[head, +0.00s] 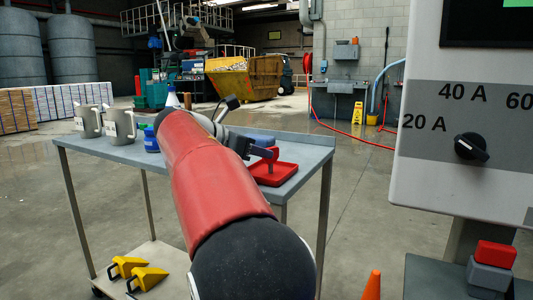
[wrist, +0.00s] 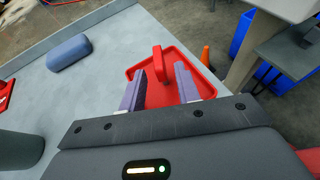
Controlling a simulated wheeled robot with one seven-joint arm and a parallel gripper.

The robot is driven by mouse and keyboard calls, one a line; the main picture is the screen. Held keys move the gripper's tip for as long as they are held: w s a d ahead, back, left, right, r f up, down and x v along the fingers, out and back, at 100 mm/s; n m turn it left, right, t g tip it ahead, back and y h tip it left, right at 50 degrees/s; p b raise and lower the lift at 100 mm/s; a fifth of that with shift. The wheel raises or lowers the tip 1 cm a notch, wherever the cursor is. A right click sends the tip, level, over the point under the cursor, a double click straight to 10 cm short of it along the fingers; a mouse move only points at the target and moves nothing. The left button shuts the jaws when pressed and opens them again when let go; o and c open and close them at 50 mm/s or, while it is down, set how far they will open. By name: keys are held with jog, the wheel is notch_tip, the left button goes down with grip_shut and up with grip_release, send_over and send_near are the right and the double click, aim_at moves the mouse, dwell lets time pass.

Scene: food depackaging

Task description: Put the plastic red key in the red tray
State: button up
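The red tray (head: 287,176) sits near the right end of the grey-blue table. It also shows below my gripper in the wrist view (wrist: 187,55). The red key (wrist: 158,62) is upright at the tray, with its head up between my fingertips; in the head view the red key (head: 272,153) shows with a grey part below it. My gripper (wrist: 160,80) is open, with visible gaps between the key and both purple-grey fingers. The key's lower end is hard to make out, so I cannot tell exactly how it rests.
Two grey jugs (head: 105,124) and a blue-capped bottle (head: 151,141) stand on the table (head: 110,152). A blue block (wrist: 70,51) lies left of the tray. Yellow tools (head: 137,273) lie on the lower shelf. A control panel (head: 460,120) stands at right, beside an orange cone (head: 373,285).

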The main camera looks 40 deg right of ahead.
jog(key=v, duration=0.8)
jog(key=shift+a+p, duration=0.2)
jog(key=shift+p, duration=0.2)
jog(key=s+a+f+m+t+y, duration=0.2)
jog(key=s+a+f+m+y, duration=0.2)
jog(key=f, duration=0.5)
jog(key=s+a+f+m+t+y, duration=0.1)
jog(key=s+a+f+m+y, duration=0.4)
jog(key=s+a+f+m, duration=0.3)
jog(key=s+a+f+m+t+y, duration=0.2)
jog(key=s+a+f+m+y, duration=0.2)
jog(key=s+f, duration=0.5)
jog(key=shift+a+f+m+t, duration=0.3)
jog(key=shift+a+f+m, duration=0.5)
jog(key=shift+a+m, duration=0.3)
jog(key=shift+a, duration=0.25)
